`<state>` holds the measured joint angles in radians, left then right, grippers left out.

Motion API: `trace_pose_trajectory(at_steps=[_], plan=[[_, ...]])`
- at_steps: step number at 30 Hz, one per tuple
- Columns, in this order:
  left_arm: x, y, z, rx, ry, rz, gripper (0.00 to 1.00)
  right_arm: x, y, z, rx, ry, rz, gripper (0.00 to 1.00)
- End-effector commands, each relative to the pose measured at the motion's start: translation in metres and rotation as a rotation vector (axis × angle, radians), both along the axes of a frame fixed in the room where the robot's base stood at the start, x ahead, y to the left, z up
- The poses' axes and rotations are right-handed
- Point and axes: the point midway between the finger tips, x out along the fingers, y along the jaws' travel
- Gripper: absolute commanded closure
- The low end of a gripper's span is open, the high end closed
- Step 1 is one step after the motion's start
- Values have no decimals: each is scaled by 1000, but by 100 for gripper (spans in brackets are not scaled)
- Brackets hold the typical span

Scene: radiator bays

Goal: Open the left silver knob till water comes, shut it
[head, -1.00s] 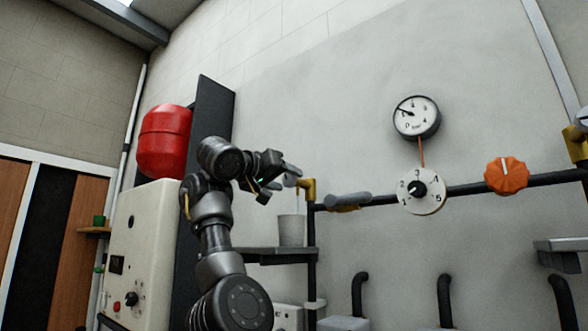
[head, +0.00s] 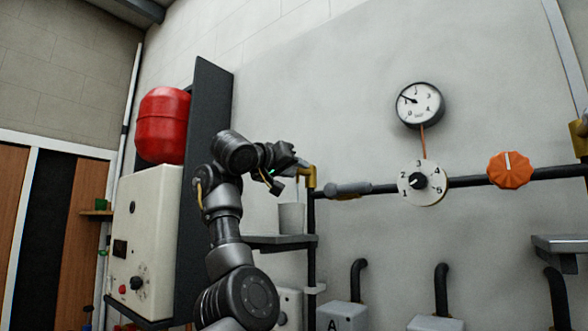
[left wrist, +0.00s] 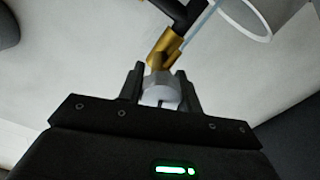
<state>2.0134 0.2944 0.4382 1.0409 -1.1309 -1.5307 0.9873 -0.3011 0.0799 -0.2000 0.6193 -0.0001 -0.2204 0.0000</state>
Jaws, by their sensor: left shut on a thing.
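The silver knob (left wrist: 161,90) sits on the end of a brass tap (left wrist: 166,48). In the left wrist view it is between the two fingers of my left gripper (left wrist: 160,88), which is shut on it. In the head view my left gripper (head: 294,167) is at the brass tap (head: 309,177) at the pipe's left end, and hides most of the knob. A thin pale stream of water (head: 297,194) falls from the tap towards a grey cup (head: 291,218). The stream (left wrist: 203,19) and the cup's rim (left wrist: 268,32) also show in the left wrist view. My right gripper is out of view.
The cup stands on a grey shelf (head: 275,240). Along the pipe are a grey lever (head: 348,189), a numbered dial (head: 423,190) and an orange knob (head: 510,170), with a gauge (head: 420,104) above. A dark panel (head: 206,130) stands behind my left arm.

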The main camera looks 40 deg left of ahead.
Motion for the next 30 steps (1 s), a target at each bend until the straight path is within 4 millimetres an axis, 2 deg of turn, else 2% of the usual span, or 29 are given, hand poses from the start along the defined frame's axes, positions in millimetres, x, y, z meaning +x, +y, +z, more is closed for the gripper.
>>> trace_pose_trajectory(at_steps=[8, 14, 21, 30], plan=[[-1, 0, -1, -35, -3, 1, 88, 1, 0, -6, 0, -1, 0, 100], [-1, 1, -3, -141, -5, 0, 88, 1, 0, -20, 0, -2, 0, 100], [-1, 0, -3, -349, -12, -2, 88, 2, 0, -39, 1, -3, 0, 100], [-1, 1, -2, -635, -16, -1, 88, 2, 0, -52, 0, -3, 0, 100]])
